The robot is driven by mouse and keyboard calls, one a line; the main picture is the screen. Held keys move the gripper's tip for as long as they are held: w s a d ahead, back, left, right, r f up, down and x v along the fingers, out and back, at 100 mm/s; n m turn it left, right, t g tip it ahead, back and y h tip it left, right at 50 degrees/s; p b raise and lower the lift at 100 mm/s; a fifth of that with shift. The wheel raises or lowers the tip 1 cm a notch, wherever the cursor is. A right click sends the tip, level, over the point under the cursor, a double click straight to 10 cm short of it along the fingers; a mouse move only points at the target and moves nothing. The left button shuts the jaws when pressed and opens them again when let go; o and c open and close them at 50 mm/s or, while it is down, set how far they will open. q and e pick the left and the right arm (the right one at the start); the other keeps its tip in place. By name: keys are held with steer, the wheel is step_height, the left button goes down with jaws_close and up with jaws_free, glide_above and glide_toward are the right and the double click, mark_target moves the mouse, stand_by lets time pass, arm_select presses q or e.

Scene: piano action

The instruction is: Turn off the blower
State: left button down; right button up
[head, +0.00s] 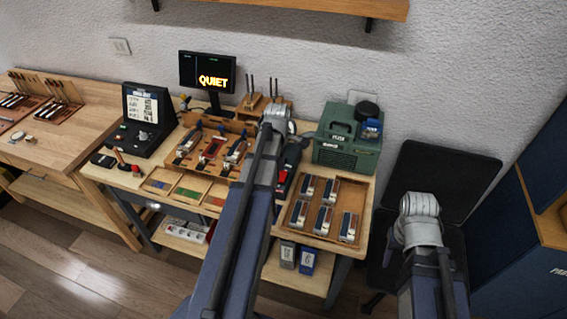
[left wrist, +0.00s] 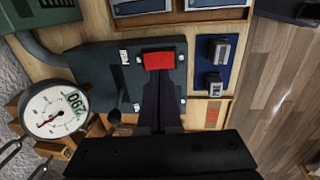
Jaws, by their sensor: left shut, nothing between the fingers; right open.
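The blower is the green box (head: 347,145) at the back right of the bench; a grey hose joins it to a dark control box (left wrist: 100,65). A red switch (left wrist: 158,60) sits on that box, and it also shows in the head view (head: 283,177). My left gripper (left wrist: 159,78) is shut and empty, its tips at the near edge of the red switch; I cannot tell if they touch it. In the head view my left arm hides its gripper. My right arm shows at right, its fingers hidden.
A round gauge (left wrist: 55,110) stands beside the control box. A tray of harmonica-like parts (head: 320,210) lies to the right, and a wooden fixture (head: 210,148) to the left. A monitor (head: 207,72) reads QUIET. A dark chair (head: 440,180) stands right of the bench.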

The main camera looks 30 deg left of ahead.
mark_target(283, 173)
arm_select(q)
step_height(283, 173, up, 10)
steer(key=s+p, duration=0.1)
steer(key=p, duration=0.7)
steer(key=shift+f, duration=0.25)
steer(key=shift+d, duration=0.1)
steer(key=shift+w+a, duration=0.2)
steer(key=shift+w, duration=0.5)
steer(key=f+b, duration=0.4)
steer(key=w+f+b, duration=0.1)
steer(key=f+b, duration=0.8)
steer(key=f, duration=0.1)
steer(key=shift+w+a+b, duration=0.2)
steer(key=shift+w+b, duration=0.1)
